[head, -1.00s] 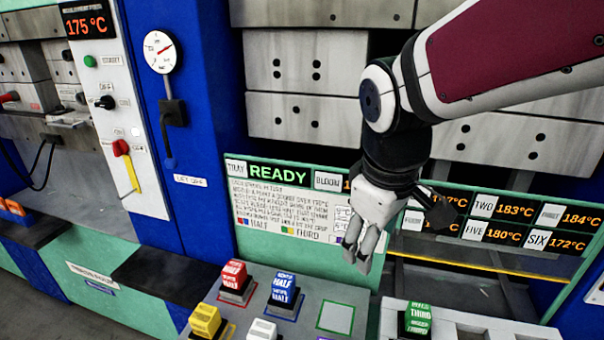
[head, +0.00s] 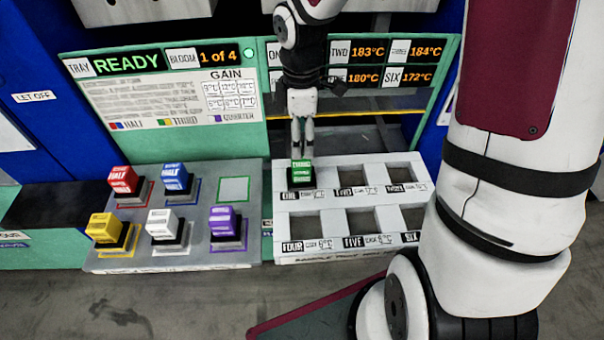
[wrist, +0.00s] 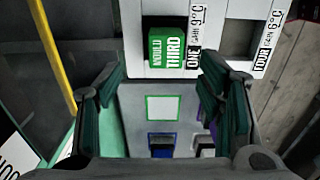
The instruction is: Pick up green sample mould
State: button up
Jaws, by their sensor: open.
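The green sample mould (head: 302,171), marked THIRD, stands in slot ONE of the white sample tray (head: 328,207), at its back left. In the wrist view the green mould (wrist: 167,48) lies ahead of and between the open fingers, seen from above. My gripper (head: 302,145) points down just above and behind the mould in the head view. In the wrist view my gripper (wrist: 162,100) has its dark green finger pads wide apart with nothing between them. Whether the fingertips touch the mould cannot be told.
The grey tray (head: 205,258) to the left bears red (head: 123,180), blue (head: 176,178), yellow (head: 104,228), white (head: 163,225) and purple (head: 225,222) moulds. Its green-outlined place (head: 234,190) is empty. The other white tray slots look empty. A display panel (head: 165,90) reading READY stands behind.

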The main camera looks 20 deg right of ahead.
aim_at(301, 161)
notch_tip(301, 161, down, 4)
jog(key=shift+r, duration=0.25)
jog(key=shift+s+a+f+b, duration=0.1)
jog(key=shift+s+f+b, duration=0.1)
jog(key=shift+f, duration=1.15)
jog(key=shift+s+a+f+b, duration=0.1)
jog(key=shift+s+f+b, duration=0.1)
jog(key=shift+f, duration=1.15)
jog(key=shift+w, duration=0.1)
grip_shut()
